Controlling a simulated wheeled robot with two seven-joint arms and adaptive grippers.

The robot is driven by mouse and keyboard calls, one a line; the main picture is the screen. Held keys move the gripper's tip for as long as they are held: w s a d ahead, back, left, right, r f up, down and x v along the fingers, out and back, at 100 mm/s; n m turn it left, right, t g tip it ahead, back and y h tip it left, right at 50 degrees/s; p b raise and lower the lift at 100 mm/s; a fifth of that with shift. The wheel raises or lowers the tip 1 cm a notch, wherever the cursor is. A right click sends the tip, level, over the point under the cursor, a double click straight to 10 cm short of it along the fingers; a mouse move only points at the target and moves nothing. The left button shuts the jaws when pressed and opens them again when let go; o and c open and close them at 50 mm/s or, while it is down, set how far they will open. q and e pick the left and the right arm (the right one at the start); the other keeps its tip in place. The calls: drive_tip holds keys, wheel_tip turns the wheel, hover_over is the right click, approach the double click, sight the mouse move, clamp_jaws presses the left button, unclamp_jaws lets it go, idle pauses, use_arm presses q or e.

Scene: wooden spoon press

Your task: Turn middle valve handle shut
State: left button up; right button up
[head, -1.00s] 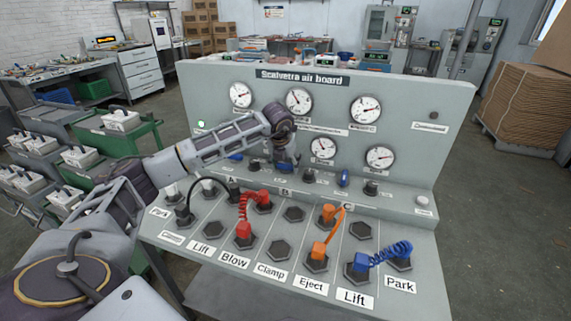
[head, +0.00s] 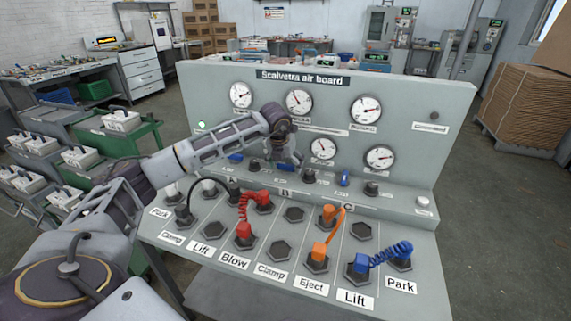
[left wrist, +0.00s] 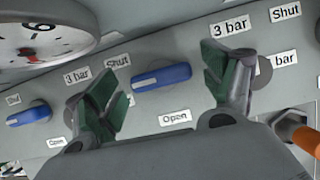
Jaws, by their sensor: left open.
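The middle valve handle (left wrist: 162,77) is a blue lever on a grey round base. In the left wrist view it lies lengthwise across the picture, between a "Shut" label above and an "Open" label below. In the head view the middle handle (head: 285,168) is partly hidden by my left gripper (head: 288,157). In the left wrist view my left gripper (left wrist: 168,92) is open, with green-padded fingers on either side of the handle and visible gaps to it. My right gripper is not in view.
Another blue handle (left wrist: 28,115) is left of the middle one, and a third blue handle (head: 344,178) is to the right. Gauges (head: 323,148) stand on the upright panel (head: 400,95). Red, orange and blue hoses (head: 388,255) plug into the sloped deck below.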

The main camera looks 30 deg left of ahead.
use_arm(q)
drive_tip(key=v, duration=1.2)
idle(0.7)
